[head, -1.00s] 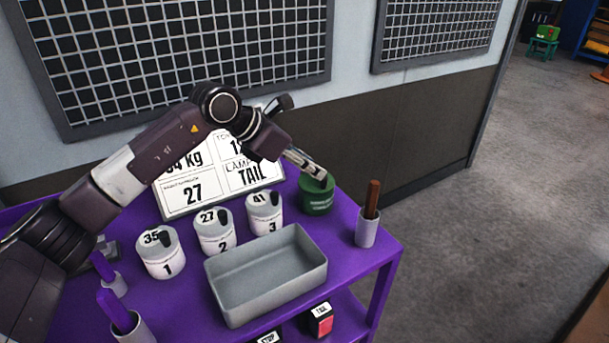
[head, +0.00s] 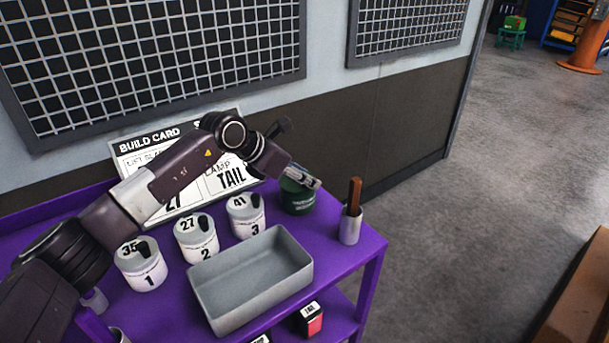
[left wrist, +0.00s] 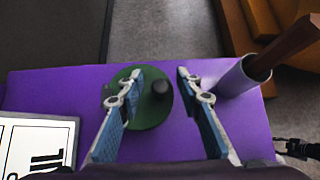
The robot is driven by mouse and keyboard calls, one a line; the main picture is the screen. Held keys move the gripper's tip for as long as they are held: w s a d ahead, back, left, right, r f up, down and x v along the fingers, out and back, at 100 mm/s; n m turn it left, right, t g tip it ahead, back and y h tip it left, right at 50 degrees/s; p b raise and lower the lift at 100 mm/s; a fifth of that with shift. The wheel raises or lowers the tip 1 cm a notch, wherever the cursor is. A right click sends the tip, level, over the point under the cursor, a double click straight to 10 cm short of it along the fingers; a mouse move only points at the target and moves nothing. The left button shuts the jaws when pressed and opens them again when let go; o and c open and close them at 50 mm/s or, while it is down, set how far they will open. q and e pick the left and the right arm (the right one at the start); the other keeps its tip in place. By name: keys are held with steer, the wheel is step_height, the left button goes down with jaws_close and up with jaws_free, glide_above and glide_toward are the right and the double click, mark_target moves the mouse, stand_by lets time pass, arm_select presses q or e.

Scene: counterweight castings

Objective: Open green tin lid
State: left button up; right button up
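The green tin (head: 298,203) stands upright at the far right corner of the purple cart. Its round green lid (left wrist: 147,112), with a dark knob (left wrist: 160,88), shows from above in the left wrist view. My left gripper (head: 306,178) is over the tin and partly hides its lid in the head view. In the left wrist view its fingers (left wrist: 157,86) are spread with the knob between them, apart from both fingers. The left finger overlaps the lid in the picture. A dark metallic part at that view's right edge may be my right gripper (left wrist: 302,149); its state is unclear.
A white pot with a brown handle (head: 350,228) stands close to the right of the tin. Several white numbered tins (head: 247,220) and a grey tray (head: 255,285) are nearby. The build card (head: 140,148) leans behind. The cart's right edge is close.

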arm_select(q)
steer(key=shift+c, duration=2)
steer(key=c, duration=0.5)
jaws_close()
arm_select(e)
steer(key=shift+s+a, duration=0.35)
steer(key=shift+s, duration=0.05)
arm_select(q)
steer(key=shift+r, duration=0.1)
arm_select(e)
steer(key=shift+d, duration=0.25)
